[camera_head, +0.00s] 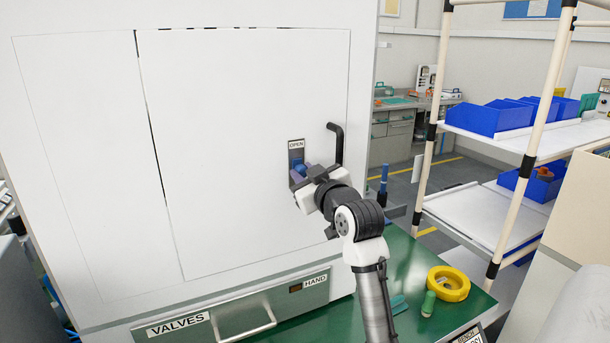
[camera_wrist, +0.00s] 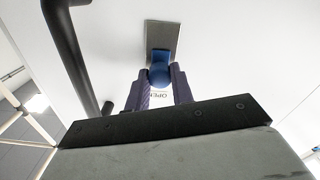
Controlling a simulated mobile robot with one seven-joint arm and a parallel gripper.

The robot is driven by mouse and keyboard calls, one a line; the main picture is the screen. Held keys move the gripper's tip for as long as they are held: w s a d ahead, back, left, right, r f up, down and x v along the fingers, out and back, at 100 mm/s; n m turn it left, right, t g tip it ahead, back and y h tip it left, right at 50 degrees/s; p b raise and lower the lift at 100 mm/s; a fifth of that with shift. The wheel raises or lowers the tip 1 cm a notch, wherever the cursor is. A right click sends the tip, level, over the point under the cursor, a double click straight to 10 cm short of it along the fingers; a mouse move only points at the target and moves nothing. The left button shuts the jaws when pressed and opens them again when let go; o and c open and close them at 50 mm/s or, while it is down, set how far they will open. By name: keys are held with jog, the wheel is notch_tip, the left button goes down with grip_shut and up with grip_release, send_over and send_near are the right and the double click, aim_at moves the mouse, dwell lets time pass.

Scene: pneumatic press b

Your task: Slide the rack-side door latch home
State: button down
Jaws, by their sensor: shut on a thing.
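The rack-side door (camera_head: 235,110) is a white panel on the press cabinet, with a dark gap along its left edge. Its latch plate (camera_head: 296,157) carries an "OPEN" label at the top, near the door's right side. My gripper (camera_head: 299,176) is at the lower part of this plate, shut on the blue latch knob (camera_head: 299,168). The wrist view shows the round blue knob (camera_wrist: 160,76) between my two purple-grey fingers, in front of the grey plate (camera_wrist: 163,38). My fingers hide part of the plate and its label.
A black door handle (camera_head: 338,143) stands just right of the latch, close to my gripper. Below are a "VALVES" drawer (camera_head: 245,318) and a green bench (camera_head: 405,270) with a yellow ring (camera_head: 449,283). A rack (camera_head: 520,190) with blue bins stands at right.

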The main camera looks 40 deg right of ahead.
jog(key=shift+f+b, duration=0.4)
jog(key=shift+f, duration=0.25)
jog(key=c, duration=1.2)
grip_release()
jog(key=shift+s, duration=0.1)
jog(key=shift+b+v, duration=2.35)
jog(key=shift+v, duration=4.5)
jog(key=shift+a+r, duration=0.1)
